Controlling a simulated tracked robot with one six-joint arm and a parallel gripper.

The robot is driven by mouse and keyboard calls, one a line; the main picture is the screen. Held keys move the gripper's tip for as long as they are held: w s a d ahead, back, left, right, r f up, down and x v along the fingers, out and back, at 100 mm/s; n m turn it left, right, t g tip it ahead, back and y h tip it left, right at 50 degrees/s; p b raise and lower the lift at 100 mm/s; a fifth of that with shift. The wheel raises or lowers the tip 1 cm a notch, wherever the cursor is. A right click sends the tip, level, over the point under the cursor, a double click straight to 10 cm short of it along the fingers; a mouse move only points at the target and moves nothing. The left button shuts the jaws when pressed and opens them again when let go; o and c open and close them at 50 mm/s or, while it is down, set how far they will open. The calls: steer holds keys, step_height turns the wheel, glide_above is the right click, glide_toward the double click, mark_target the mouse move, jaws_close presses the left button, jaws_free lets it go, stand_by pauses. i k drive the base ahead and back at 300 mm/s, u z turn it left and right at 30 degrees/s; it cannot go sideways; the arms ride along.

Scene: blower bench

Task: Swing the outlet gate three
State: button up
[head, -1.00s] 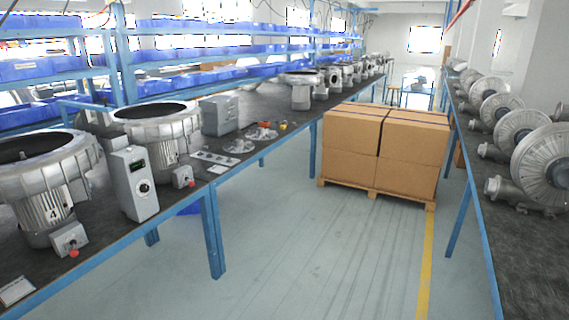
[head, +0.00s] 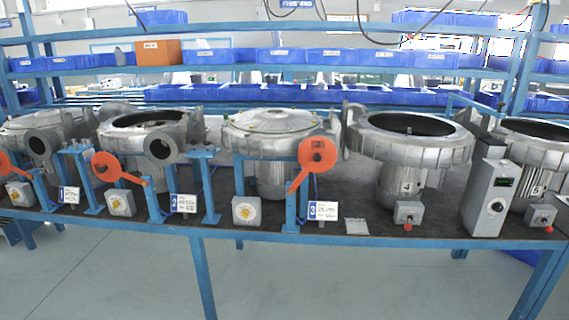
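Outlet gate three (head: 318,154) is an orange disc on a short orange arm, on a blue stand (head: 292,205) at the bench front. Its arm slopes down to the left from the disc. The disc is raised in front of the right side of the third blower (head: 270,140), and no outlet opening shows behind it. A blue and white tag reading 3 (head: 323,211) stands just right of the stand. A grey box with a yellow knob (head: 247,211) is to its left. My gripper is not in view.
Gates two (head: 107,167) and one (head: 6,164) sit lower, beside open outlets (head: 162,146). More blowers (head: 405,140) and a grey control box (head: 491,198) stand to the right. Blue bins (head: 335,56) line the shelves behind. The floor (head: 390,285) in front is clear.

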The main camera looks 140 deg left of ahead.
mark_target(317, 154)
steer(key=u, duration=4.75)
steer(key=i, duration=0.2)
steer(key=z, duration=0.4)
